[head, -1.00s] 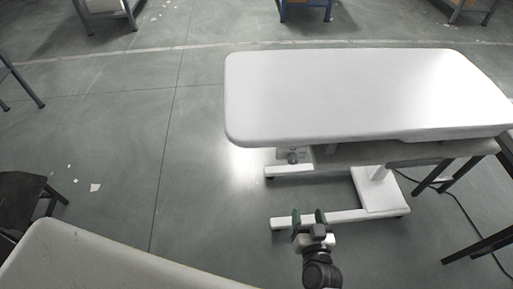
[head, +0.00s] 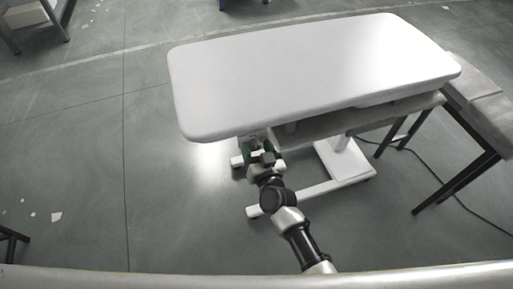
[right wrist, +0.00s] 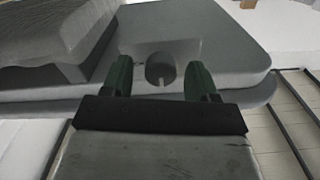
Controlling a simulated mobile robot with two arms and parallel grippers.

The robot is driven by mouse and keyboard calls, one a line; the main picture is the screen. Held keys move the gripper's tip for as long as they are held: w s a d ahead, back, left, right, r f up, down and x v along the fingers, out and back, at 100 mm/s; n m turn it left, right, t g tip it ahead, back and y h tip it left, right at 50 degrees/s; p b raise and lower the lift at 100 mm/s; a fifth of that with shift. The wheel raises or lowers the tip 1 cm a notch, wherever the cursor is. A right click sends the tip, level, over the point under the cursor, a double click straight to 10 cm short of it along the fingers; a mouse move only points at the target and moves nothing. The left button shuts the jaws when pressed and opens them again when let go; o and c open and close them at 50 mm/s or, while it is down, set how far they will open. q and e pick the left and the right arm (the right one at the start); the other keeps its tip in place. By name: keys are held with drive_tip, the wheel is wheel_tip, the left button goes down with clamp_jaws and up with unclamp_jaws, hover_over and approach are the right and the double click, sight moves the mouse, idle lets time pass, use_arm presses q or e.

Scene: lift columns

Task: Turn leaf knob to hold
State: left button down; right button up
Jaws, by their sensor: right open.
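The leaf knob (right wrist: 160,70) is a small dark grey round piece in a pale recessed plate, seen in the right wrist view. My right gripper (right wrist: 160,80) is open, with one green finger to each side of the knob. I see no finger touching it. In the head view my right gripper (head: 259,152) reaches under the front edge of the white table (head: 310,65), near its left corner, and mostly hides the knob. My left gripper is not in view.
The table stands on a white lift column with a white foot (head: 325,185). A grey bench with dark legs (head: 475,105) is close on the right. A cable (head: 465,205) lies on the floor there.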

drive_tip(key=c, duration=0.9)
drive_tip(key=shift+m, duration=0.3)
drive_tip(key=m, duration=0.3)
drive_tip(key=shift+m, duration=0.3)
drive_tip(key=m, duration=0.3)
drive_tip(key=shift+m, duration=0.3)
drive_tip(key=m+b, duration=0.1)
drive_tip(key=m, duration=0.3)
drive_tip(key=shift+f+m, duration=0.1)
drive_tip(key=shift+m, duration=0.2)
drive_tip(key=shift+m+b, duration=0.3)
drive_tip(key=shift+m, duration=1.5)
